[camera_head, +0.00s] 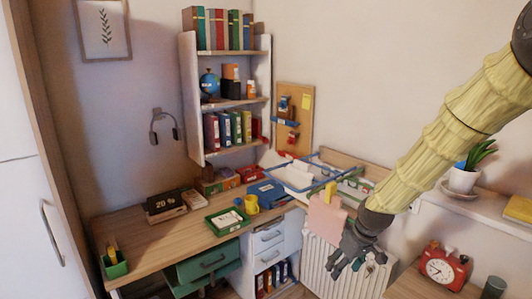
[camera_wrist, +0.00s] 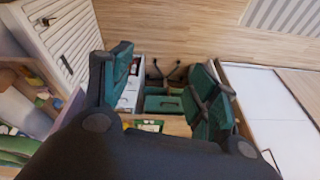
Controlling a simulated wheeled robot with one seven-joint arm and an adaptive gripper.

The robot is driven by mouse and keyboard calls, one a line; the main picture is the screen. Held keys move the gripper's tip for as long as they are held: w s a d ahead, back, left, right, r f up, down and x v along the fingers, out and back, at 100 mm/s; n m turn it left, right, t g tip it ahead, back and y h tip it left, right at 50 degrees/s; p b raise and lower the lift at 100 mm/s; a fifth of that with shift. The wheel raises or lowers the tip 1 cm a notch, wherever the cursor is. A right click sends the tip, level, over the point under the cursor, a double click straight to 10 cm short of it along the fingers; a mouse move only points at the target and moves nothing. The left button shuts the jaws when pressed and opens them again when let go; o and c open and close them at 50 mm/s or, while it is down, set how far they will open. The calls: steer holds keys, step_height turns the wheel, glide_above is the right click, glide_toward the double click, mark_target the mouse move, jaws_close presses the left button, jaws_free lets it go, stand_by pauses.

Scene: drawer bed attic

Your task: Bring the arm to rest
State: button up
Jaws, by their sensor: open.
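My arm, in a pale yellow ribbed cover, comes down from the upper right in the head view. My gripper (camera_head: 354,266) is dark grey and points downward in front of the white radiator, right of the desk. In the wrist view my gripper (camera_wrist: 165,80) has its two dark fingers with teal pads spread wide apart. Nothing is seen between the fingers but the drawer area and floor further off. The gripper looks empty.
The wooden desk (camera_head: 150,250) holds a green tray (camera_head: 228,221), a yellow mug (camera_head: 251,204) and a blue box. A side table at lower right bears a red clock (camera_head: 443,268). A potted plant (camera_head: 470,170) stands on a ledge.

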steer(key=s+f+m+g+h, duration=0.1)
steer(key=s+f+m, duration=0.1)
steer(key=s+f, duration=0.85)
steer(key=s+f+m, duration=0.1)
steer(key=s+f, duration=0.7)
steer(key=f, duration=0.6)
steer(key=s+f+m, duration=0.1)
steer(key=s+f, duration=0.2)
steer(key=s, duration=0.4)
steer(key=s+f+g+b, duration=0.1)
steer(key=s+f, duration=0.2)
steer(key=s, duration=0.5)
steer(key=s+f+m+h, duration=0.1)
steer(key=s+f, duration=0.2)
steer(key=s, duration=0.5)
steer(key=shift+f+m+g, duration=0.3)
steer(key=shift+f, duration=0.1)
